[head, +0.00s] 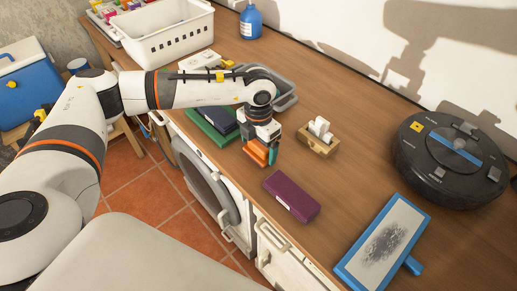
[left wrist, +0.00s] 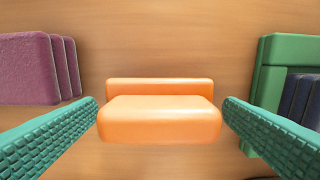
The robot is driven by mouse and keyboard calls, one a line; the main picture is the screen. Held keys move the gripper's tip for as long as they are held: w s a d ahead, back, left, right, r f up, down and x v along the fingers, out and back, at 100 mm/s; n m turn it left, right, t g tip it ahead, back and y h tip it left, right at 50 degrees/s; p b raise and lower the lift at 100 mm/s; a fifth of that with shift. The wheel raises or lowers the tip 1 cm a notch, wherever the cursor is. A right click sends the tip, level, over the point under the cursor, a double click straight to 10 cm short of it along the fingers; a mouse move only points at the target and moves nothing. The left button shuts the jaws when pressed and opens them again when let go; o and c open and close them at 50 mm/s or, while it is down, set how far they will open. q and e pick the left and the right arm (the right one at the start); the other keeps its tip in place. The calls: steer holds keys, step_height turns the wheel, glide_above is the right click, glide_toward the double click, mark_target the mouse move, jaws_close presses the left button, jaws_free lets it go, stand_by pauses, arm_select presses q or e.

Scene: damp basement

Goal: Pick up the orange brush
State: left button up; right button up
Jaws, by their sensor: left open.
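The orange brush (head: 254,153) lies on the wooden worktop near its front edge. In the left wrist view the orange brush (left wrist: 160,122) shows as a rounded block with a second orange bar behind it. My left gripper (head: 262,156) is right over it, pointing down. In the left wrist view the teal fingers of my left gripper (left wrist: 160,108) are spread, one on each side of the brush. I see no clear contact between fingers and brush. The fingers and wrist hide part of the brush in the head view. My right gripper is not in view.
A purple block (head: 291,196) lies to the right of the brush and a green case (head: 210,130) to its left. Behind are a wooden holder (head: 316,146) with white pieces and a grey tray (head: 289,101). A black robot vacuum (head: 450,165) and blue-framed panel (head: 383,243) are farther right.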

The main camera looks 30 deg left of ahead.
mark_target(258, 144)
arm_select(q)
steer(key=c, duration=1.1)
steer(key=shift+r, duration=0.1)
step_height(258, 144, up, 10)
steer(key=shift+f+b, duration=0.1)
steer(key=shift+b, duration=1)
